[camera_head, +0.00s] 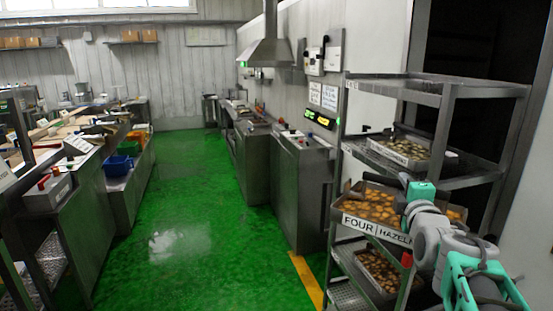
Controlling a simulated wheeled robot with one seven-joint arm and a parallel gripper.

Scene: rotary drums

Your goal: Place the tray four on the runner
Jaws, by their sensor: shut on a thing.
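Tray four (357,222) is a shallow metal tray of golden-brown pieces, with a white label reading FOUR and HAZELNUT, partly covered by my arm. It is at the middle level of the metal rack (437,130) at right. My gripper (408,184) is at the tray's far side and is shut on it; the fingertips are small and partly hidden.
Another labelled tray (400,152) sits on the shelf above, and a tray of brown pieces (378,270) sits below. Steel cabinets (305,190) stand left of the rack. The green floor (185,220) is clear between the counters. A yellow line (306,280) runs beside the rack.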

